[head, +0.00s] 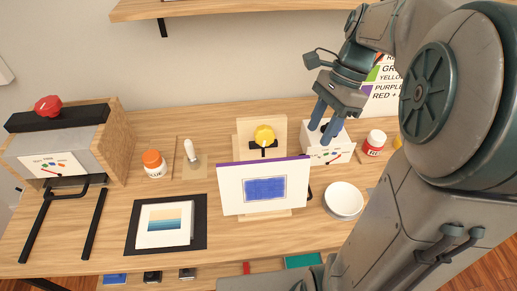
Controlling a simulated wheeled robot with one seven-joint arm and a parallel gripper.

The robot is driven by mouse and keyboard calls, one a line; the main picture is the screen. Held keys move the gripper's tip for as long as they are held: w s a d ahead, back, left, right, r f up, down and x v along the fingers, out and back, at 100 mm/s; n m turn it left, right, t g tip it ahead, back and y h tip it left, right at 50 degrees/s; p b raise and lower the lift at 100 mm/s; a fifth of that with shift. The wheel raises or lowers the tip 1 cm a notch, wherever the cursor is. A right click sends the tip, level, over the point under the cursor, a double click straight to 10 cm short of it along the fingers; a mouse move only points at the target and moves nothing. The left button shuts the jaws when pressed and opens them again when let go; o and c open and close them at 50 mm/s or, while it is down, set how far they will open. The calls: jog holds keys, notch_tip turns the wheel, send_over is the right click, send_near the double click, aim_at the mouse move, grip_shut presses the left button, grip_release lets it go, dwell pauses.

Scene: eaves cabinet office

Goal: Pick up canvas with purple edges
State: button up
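The canvas with purple edges (230,192) leans upright on a small wooden stand near the front middle of the table. It has a white face with a blue rectangle in the centre, and a purple strip shows along its top edge.
A flat canvas with a striped picture (165,225) lies on a black mat. A white bowl (344,199) is right of the upright canvas.

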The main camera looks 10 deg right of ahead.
aim_at(300, 157)
jog(key=f+m, duration=0.1)
jog(key=f, duration=0.1)
jog(key=a+f+m, duration=0.1)
jog(key=f, duration=0.1)
jog(key=a+f+y, duration=0.1)
jog(key=f, duration=0.1)
jog(key=shift+s+a+f+m+g, duration=0.1)
jog(key=shift+s+f+m+g, duration=0.1)
jog(key=shift+s+m+g, duration=0.15)
jog(key=shift+w+a+x, duration=0.1)
jog(key=shift+w+x, duration=0.1)
jog(key=shift+x, duration=1.15)
jog(key=shift+w+a+x, duration=0.1)
jog(key=shift+w+x, duration=0.1)
jog(key=shift+x, duration=1.15)
jog(key=shift+c, duration=0.3)
grip_shut()
